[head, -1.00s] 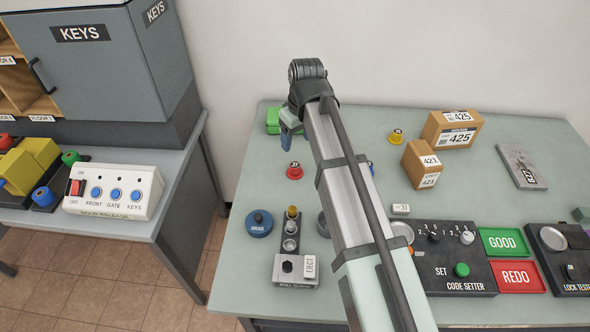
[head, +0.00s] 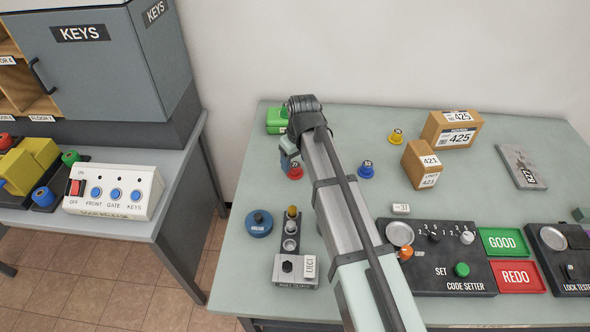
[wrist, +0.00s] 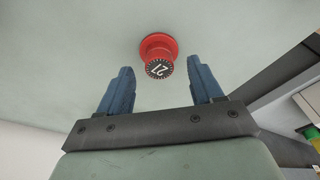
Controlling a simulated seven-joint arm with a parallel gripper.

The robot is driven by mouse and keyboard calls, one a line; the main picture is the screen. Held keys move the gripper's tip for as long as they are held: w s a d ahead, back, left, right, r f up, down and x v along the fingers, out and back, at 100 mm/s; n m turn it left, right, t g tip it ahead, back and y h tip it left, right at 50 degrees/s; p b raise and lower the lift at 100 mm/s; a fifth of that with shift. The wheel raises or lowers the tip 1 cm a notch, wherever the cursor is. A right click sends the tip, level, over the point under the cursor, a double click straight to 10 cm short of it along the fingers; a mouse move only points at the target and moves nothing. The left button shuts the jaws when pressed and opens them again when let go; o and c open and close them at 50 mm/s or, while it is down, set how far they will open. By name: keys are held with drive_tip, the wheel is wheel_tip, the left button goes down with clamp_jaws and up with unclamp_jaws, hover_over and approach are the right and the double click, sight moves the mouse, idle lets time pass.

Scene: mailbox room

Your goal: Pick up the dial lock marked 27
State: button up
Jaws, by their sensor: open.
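A red dial lock (head: 295,173) stands on the green-grey table, partly hidden by my gripper in the head view. In the wrist view the red lock (wrist: 158,46) shows a black dial with white digits, upside down, that seem to read 27. My gripper (head: 289,163) is at the lock in the head view. In the wrist view my gripper (wrist: 160,68) is open, with one blue finger on each side of the lock's line and nothing held. The lock is just beyond the fingertips, roughly centred between them.
A blue lock (head: 366,171) and a yellow lock (head: 396,137) stand to the right. A green object (head: 276,121) is behind the gripper. Cardboard boxes (head: 421,164), a code setter (head: 440,262) and an eject device (head: 295,270) also occupy the table. A round blue piece (head: 259,223) lies in front.

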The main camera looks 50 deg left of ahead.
drive_tip(key=shift+a+f, duration=0.2)
drive_tip(key=shift+f, duration=1.2)
drive_tip(key=shift+c, duration=0.4)
drive_tip(key=c, duration=1.1)
